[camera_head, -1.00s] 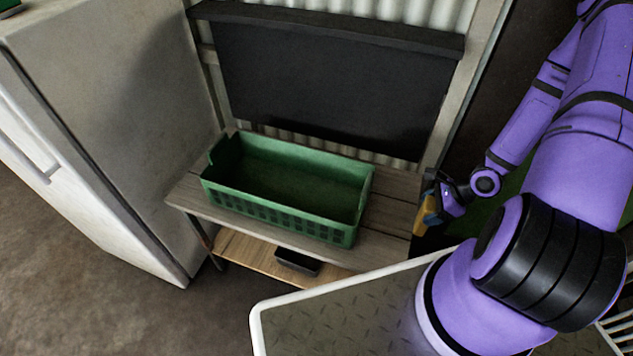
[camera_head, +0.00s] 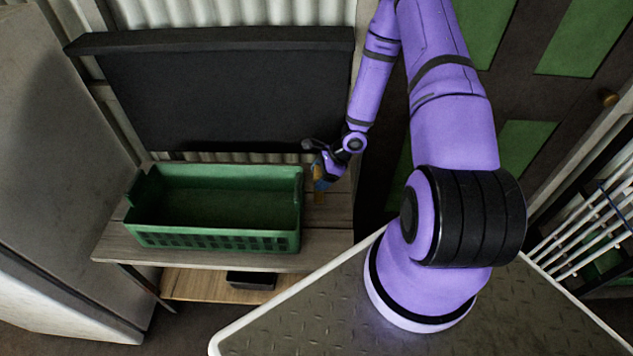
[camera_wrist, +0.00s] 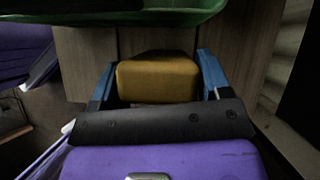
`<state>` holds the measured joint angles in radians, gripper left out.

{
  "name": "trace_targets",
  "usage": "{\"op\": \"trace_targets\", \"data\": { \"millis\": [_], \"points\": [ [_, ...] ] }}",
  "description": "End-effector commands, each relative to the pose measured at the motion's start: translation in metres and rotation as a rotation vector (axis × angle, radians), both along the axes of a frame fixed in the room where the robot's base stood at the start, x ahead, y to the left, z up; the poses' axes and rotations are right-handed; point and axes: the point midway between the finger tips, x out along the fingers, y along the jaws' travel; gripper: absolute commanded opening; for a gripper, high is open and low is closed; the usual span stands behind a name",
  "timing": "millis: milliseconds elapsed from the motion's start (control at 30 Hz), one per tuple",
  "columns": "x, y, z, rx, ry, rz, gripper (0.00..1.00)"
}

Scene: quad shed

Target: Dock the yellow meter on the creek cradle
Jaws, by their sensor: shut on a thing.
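The yellow meter (camera_wrist: 158,80) is a blocky, rounded box between the two blue fingers of my gripper (camera_wrist: 158,86) in the wrist view. My gripper is shut on it. In the head view the meter (camera_head: 317,172) is small and partly hidden by my gripper (camera_head: 320,180). They are over the right end of the wooden bench, just right of the green crate. I cannot tell the gap between the meter and the bench. I cannot make out a creek cradle in either view.
The green crate (camera_head: 215,242) takes up much of the bench (camera_head: 328,216) and looks empty. A dark panel (camera_head: 225,95) stands behind. A small black box (camera_head: 252,281) lies on the lower shelf (camera_head: 195,285). A grey cabinet (camera_head: 50,150) stands at left.

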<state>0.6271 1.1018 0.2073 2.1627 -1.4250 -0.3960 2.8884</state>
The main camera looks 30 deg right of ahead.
Motion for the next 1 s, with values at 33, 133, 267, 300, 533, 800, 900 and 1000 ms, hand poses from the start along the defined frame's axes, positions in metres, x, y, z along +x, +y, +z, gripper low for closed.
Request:
{"op": "trace_targets", "data": {
  "millis": [33, 133, 267, 300, 533, 800, 900, 1000],
  "points": [
    [0.003, 0.001, 0.000, 0.001, -0.001, 0.001, 0.42],
    [0.012, 0.005, -0.001, 0.000, -0.002, 0.003, 0.42],
    [0.011, 0.006, -0.020, 0.001, 0.003, 0.001, 0.42],
    [0.012, 0.006, -0.026, 0.002, 0.001, 0.001, 0.42],
    [0.012, 0.005, -0.036, -0.001, -0.001, 0.000, 0.42],
    [0.012, 0.005, -0.038, 0.000, 0.000, 0.001, 0.77],
    [0.012, 0.005, -0.038, 0.000, 0.000, 0.001, 0.96],
    [0.012, 0.005, -0.038, 0.000, 0.000, 0.001, 0.96]
  ]
}}
